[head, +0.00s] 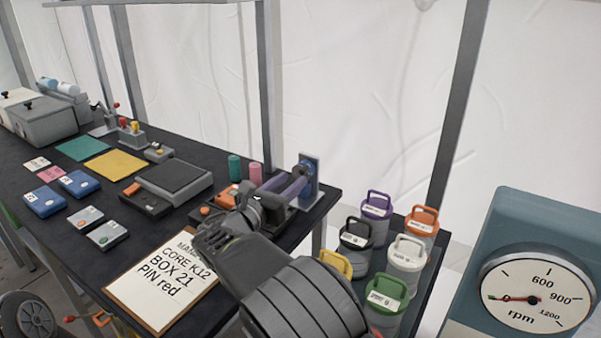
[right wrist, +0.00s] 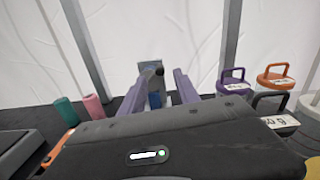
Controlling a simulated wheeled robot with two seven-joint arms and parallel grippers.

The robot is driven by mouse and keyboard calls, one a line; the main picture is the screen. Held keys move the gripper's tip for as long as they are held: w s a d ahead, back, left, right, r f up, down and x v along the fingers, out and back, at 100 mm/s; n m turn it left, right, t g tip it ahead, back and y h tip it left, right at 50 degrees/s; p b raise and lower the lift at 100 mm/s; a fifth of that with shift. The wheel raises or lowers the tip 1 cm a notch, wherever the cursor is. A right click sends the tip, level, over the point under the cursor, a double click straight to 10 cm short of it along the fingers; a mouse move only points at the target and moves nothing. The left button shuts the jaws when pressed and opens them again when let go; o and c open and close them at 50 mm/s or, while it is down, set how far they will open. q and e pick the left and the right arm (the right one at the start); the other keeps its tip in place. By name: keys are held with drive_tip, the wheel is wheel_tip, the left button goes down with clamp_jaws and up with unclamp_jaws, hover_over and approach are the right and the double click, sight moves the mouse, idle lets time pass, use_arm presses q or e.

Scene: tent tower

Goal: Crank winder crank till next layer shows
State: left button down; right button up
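In the right wrist view the winder's plate (right wrist: 150,68) shows beyond and between the fingers, with a dark knob (right wrist: 159,72) near the fingertips. I see no firm grip on the knob; contact is unclear. The crank's full shape and any layer are hidden or too small to tell. My left gripper is out of view.
Lidded jars with handles, such as the purple one (head: 376,206), stand on a dark stand right of the table. A teal spool (head: 235,168) and a pink spool (head: 255,174) stand left of the winder. An rpm dial (head: 533,298) is at the right. A note board (head: 162,282) lies in front.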

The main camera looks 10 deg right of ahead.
sight(301, 173)
drive_tip(key=x, duration=0.5)
drive_tip(key=shift+w, duration=0.1)
clamp_jaws()
idle(0.5)
